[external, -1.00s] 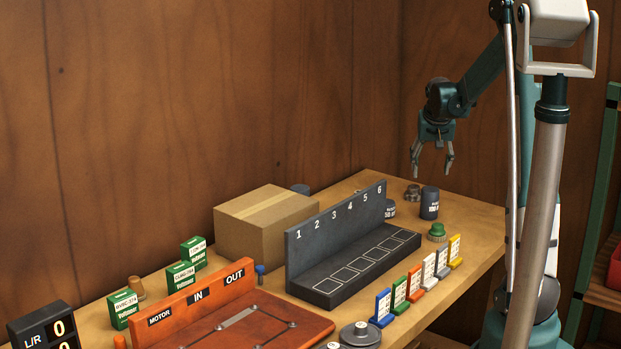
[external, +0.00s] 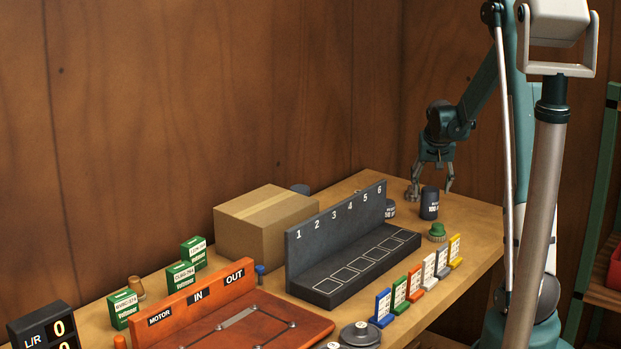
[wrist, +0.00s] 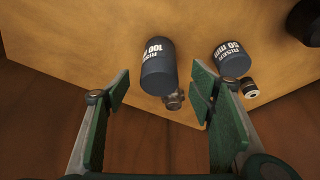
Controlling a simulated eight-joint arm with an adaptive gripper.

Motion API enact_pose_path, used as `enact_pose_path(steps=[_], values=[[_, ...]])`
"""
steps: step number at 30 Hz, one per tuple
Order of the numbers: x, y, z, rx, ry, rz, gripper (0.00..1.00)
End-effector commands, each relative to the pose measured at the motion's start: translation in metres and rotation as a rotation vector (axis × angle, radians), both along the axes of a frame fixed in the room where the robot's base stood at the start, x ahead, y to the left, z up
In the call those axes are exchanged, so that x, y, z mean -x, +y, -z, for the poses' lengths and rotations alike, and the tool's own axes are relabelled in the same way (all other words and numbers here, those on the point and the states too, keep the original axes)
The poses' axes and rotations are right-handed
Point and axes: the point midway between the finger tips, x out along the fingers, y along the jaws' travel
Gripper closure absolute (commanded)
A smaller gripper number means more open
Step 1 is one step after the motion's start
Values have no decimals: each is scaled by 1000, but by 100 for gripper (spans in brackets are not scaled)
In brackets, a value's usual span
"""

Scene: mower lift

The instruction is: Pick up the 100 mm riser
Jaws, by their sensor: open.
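The 100 mm riser (external: 429,204) is a dark blue-grey cylinder with white lettering, standing upright near the table's far right end. In the wrist view the 100 mm riser (wrist: 158,68) lies ahead of and between my spread fingers. My gripper (external: 431,196) is open and empty, pointing down just above and around the riser's area in the external view; I cannot tell whether a finger touches it. In the wrist view my gripper (wrist: 160,100) has its green finger pads wide apart.
A shorter 50 mm riser (wrist: 229,59) stands beside it, with a small dark cylinder (wrist: 249,88) near it. A small metal part (wrist: 173,100) lies close behind the 100 mm riser. A green knob (external: 437,232) and the numbered rack (external: 340,255) stand nearer the camera.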

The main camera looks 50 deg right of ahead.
Motion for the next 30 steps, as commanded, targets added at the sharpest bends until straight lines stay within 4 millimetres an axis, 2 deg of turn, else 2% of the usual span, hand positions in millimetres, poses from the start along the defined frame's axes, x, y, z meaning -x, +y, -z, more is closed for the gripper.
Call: enact_pose_path(steps=[8, 22, 30], values=[[-4, -5, 16, 0, 0, 0, 46], [-5, -7, 20, 0, 0, 0, 46], [-9, -14, 41, 0, 0, 0, 46]])
